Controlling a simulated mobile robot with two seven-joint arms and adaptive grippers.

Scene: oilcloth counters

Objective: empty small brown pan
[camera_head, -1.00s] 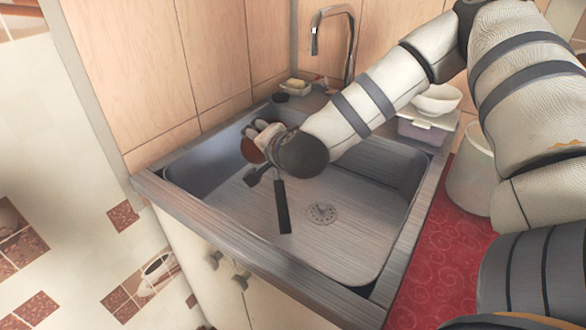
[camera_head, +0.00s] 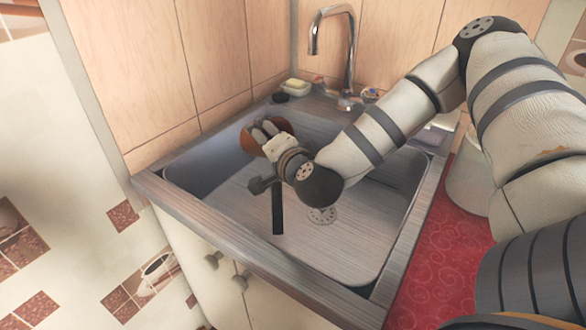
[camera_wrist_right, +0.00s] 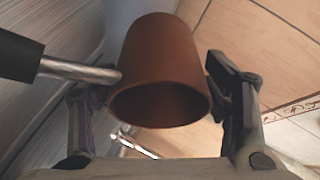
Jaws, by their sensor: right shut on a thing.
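The small brown pan (camera_head: 247,142) is at the back left of the sink, partly hidden by my right gripper (camera_head: 264,133). In the right wrist view the brown pan (camera_wrist_right: 165,70) sits between the two fingers of the right gripper (camera_wrist_right: 160,95), its dark open mouth facing the camera. Its inside is too dark to tell what it holds. A metal rod with a black grip (camera_wrist_right: 15,55) reaches the pan's left side there. The right gripper is shut on the pan. My left gripper is not in view.
The metal sink (camera_head: 225,210) has a round drain (camera_head: 322,215). A tap (camera_head: 347,60) stands behind it, with a small yellow-topped dish (camera_head: 296,87) at the back edge. A red patterned cloth (camera_head: 435,245) covers the counter at right, with a white container (camera_head: 465,185) on it.

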